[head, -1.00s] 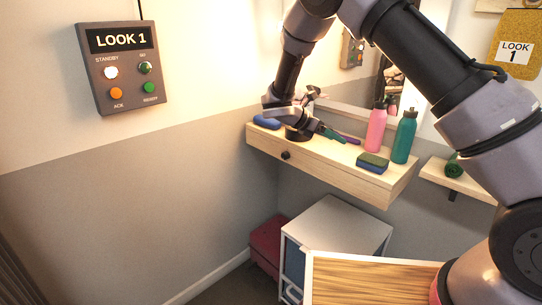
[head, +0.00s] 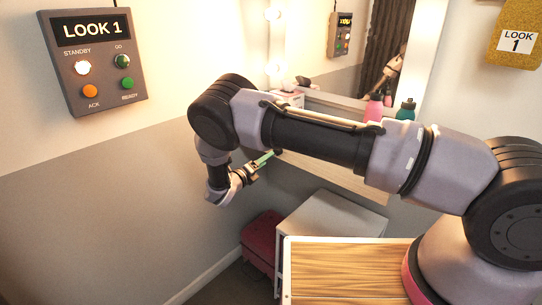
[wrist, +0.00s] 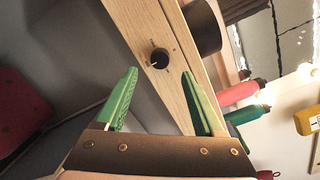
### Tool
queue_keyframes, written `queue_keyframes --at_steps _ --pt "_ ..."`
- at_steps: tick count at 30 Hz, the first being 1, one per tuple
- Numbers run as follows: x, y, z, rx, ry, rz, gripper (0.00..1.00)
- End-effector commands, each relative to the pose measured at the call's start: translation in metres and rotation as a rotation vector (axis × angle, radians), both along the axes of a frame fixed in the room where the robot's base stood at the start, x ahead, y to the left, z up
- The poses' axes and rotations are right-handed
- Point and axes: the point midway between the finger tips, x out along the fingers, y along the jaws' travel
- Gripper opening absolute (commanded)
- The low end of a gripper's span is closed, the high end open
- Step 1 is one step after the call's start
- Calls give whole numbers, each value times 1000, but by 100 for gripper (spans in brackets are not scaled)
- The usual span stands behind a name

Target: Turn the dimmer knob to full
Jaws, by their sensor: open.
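The dimmer knob (wrist: 160,59) is a small round black knob with a white pointer line, on the wooden front face of the wall shelf (wrist: 133,22). Small marks surround it on the wood. My gripper (wrist: 160,85) has green fingers, spread apart and empty. In the wrist view the knob lies just beyond the fingertips, between their lines and apart from them. In the head view my gripper (head: 262,166) is in front of the shelf, and my arm hides the knob.
A black cylindrical thing (wrist: 202,27) stands on the shelf near the knob. Pink (head: 374,108) and teal (head: 406,110) bottles stand farther along. Below are a white cabinet (head: 330,222) and a red box (head: 262,238). A grey LOOK 1 panel (head: 92,60) hangs on the left wall.

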Motion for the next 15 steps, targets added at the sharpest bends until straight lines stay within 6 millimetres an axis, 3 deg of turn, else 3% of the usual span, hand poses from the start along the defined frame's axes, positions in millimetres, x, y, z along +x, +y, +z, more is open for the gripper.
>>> queue_keyframes --at_steps 6,15 --pt "33 -22 0 3 0 -4 70" --pt "50 -32 0 2 0 0 70"
